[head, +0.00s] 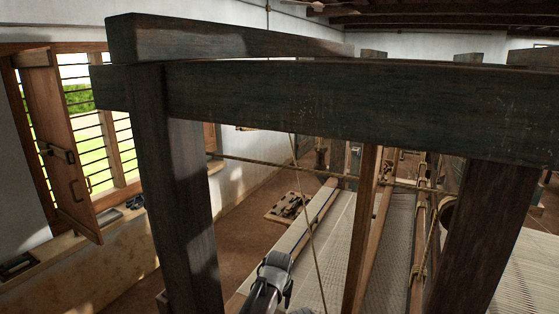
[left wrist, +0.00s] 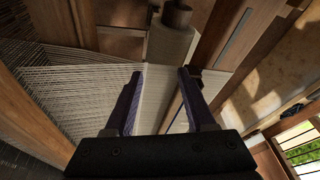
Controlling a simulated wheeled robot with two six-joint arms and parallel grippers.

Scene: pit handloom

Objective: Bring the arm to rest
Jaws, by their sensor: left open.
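My left gripper (head: 275,268) shows at the bottom middle of the head view, above the pale edge of the loom. In the left wrist view its two dark fingers (left wrist: 160,74) are spread apart with nothing between them. Pale warp threads (left wrist: 75,75) lie beyond the fingers, and a roller wound with pale cloth or thread (left wrist: 173,42) is past the tips. How far the fingers are from the threads I cannot tell. My right gripper does not show in either view.
A dark loom frame beam (head: 360,100) crosses close in front, with a thick left post (head: 180,200) and right post (head: 478,235). A rope (head: 290,170) runs below the beam. A wooden tray (head: 290,207) lies on the floor. A shuttered window (head: 90,130) is at the left.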

